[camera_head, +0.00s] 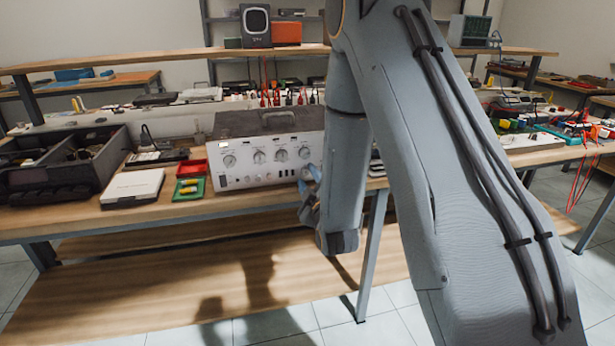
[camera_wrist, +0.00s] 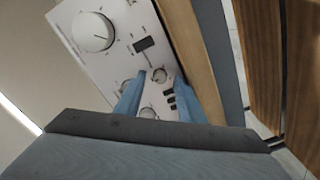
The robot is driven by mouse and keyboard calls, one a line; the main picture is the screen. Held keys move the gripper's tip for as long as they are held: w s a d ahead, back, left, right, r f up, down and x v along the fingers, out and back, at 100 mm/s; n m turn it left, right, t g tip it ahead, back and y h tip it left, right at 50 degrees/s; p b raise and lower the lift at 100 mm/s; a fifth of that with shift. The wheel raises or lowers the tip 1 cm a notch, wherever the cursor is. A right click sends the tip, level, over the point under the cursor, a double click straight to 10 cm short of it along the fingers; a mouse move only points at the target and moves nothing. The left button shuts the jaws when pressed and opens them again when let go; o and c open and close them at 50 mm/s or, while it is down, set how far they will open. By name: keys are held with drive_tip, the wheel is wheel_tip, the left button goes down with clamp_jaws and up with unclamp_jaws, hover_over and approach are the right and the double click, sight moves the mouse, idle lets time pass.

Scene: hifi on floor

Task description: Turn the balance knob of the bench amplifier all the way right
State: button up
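The bench amplifier (camera_head: 240,149) stands on the wooden bench, with a pale front panel, a dark top and a carry handle. Several round knobs line its front, and labels are too small to read, so I cannot tell which is the balance knob. My gripper (camera_head: 309,184) is at the panel's right end, partly hidden by my arm. In the wrist view, my gripper's (camera_wrist: 161,83) two blue fingers are apart, with a small knob (camera_wrist: 160,75) between the tips. Contact cannot be told. A large knob (camera_wrist: 93,32) is at upper left.
Red (camera_head: 192,168) and green (camera_head: 190,188) trays sit left of the amplifier, beside a white-topped box (camera_head: 132,187) and a dark divided crate (camera_head: 60,165). Red-handled leads hang behind it. The bench's front edge (camera_head: 150,221) runs below the panel.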

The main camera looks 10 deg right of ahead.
drive_tip(key=shift+w, duration=0.35)
clamp_jaws()
